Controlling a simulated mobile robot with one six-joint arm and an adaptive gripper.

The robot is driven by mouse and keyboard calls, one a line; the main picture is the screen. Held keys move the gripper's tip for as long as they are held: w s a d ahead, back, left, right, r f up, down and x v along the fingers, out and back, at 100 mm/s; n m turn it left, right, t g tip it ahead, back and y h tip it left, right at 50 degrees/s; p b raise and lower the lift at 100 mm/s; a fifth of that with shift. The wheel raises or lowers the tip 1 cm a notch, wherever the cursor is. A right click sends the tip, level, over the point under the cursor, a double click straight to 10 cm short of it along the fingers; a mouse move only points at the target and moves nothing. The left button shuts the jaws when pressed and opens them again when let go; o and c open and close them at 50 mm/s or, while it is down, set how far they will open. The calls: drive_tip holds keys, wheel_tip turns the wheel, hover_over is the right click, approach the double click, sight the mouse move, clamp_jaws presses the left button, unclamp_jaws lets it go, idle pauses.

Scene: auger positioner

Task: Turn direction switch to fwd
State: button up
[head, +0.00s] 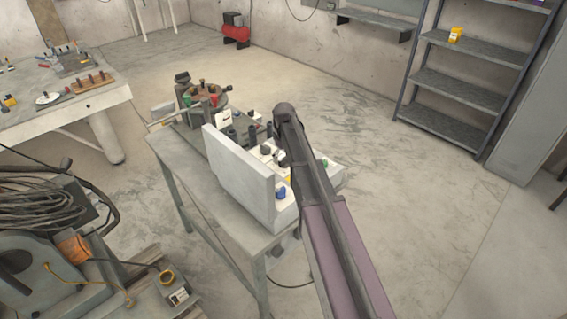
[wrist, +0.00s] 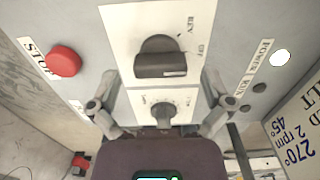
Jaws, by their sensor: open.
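The direction switch (wrist: 160,58) is a dark rotary knob on a white plate in the wrist view. My gripper (wrist: 160,88) is open, with one finger on each side of the plate's lower part. Nothing is between the fingers that they grip, and contact with the knob is not visible.
A red stop button (wrist: 65,61) is left of the switch, a smaller dial (wrist: 160,108) below it, and a white lamp (wrist: 281,57) to the right. In the head view the control box (head: 238,170) stands on a grey table (head: 205,215). Open floor lies to the right.

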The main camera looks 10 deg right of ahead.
drive_tip(key=shift+f, duration=0.45)
drive_tip(key=c, duration=1.1)
